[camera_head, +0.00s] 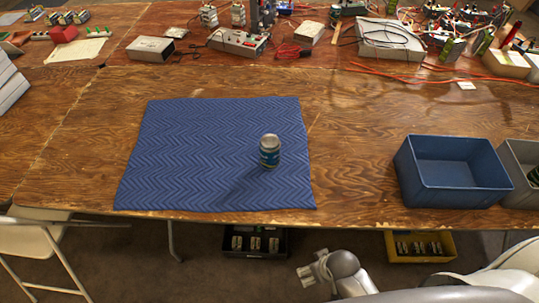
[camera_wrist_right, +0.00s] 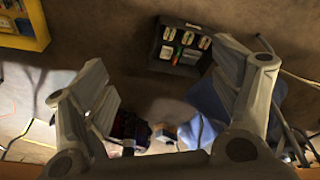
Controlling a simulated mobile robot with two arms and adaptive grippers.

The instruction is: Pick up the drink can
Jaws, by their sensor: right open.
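The drink can (camera_head: 269,151) stands upright on the blue zigzag-patterned mat (camera_head: 190,140), right of the mat's middle. It has a silvery top and a dark blue-green body. My right gripper (camera_head: 312,272) is in front of the table's near edge, to the lower right of the can and well apart from it. In the right wrist view my right gripper (camera_wrist_right: 178,75) has its fingers spread wide with nothing between them. I cannot make out the can clearly in that view. My left gripper is not in view.
A blue bin (camera_head: 455,172) and a grey bin (camera_head: 522,160) stand at the table's right. Electronics and cables crowd the back. A black crate (camera_head: 255,242) and a yellow crate (camera_head: 420,246) sit below the table. A folding chair (camera_head: 38,245) is front left. The mat around the can is clear.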

